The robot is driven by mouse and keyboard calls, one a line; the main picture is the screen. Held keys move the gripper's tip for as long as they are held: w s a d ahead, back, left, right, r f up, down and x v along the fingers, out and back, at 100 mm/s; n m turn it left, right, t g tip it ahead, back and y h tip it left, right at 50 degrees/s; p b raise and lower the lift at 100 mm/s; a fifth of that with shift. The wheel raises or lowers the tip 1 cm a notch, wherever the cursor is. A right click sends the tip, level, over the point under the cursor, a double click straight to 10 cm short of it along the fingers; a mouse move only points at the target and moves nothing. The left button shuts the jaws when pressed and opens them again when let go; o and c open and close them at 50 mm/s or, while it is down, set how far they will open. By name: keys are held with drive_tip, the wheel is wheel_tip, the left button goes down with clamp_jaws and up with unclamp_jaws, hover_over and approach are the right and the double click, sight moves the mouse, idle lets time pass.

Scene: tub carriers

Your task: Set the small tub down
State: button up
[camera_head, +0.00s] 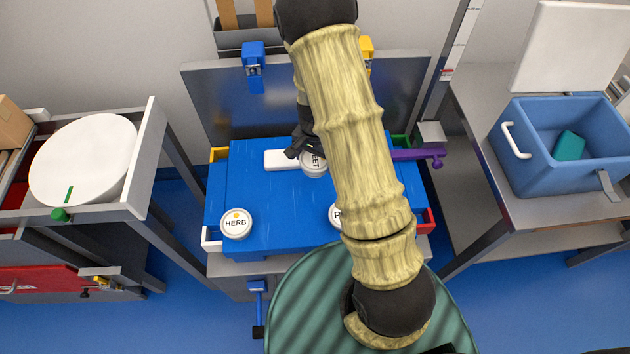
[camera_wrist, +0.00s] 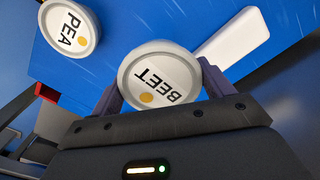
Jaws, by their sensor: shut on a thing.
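A small round white tub labelled BEET (camera_head: 314,165) is at the far part of the blue top (camera_head: 275,222), partly hidden behind my arm. In the wrist view the BEET tub (camera_wrist: 160,76) sits between my two fingers, lid towards the camera. My gripper (camera_head: 303,147) is shut on it. I cannot tell whether the tub touches the blue top or is held just above it. A tub labelled HERB (camera_head: 236,223) stands at the near left of the blue top. A tub labelled PEA (camera_wrist: 70,28) is near the right, partly behind my arm in the head view.
A flat white bar (camera_head: 277,160) lies next to the BEET tub. A grey upright panel (camera_head: 205,100) rises behind the blue top. A drawer with a white disc (camera_head: 85,158) is at left. A blue bin (camera_head: 520,145) holding a teal block (camera_head: 570,146) is at right.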

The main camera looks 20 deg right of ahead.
sight(315, 158)
wheel_tip(315, 158, down, 5)
drive_tip(key=shift+f+b, duration=0.15)
drive_tip(key=shift+b, duration=0.25)
drive_tip(key=shift+f+b, duration=0.3)
drive_tip(key=shift+f, duration=1.55)
drive_tip(key=shift+f, duration=0.2)
drive_tip(key=o, duration=1.1)
drive_tip(key=shift+c, duration=0.2)
wheel_tip(315, 158, up, 12)
drive_tip(key=shift+r+p, duration=0.1)
drive_tip(key=shift+p, duration=1)
drive_tip(key=shift+w, duration=0.1)
drive_tip(key=shift+r, duration=0.1)
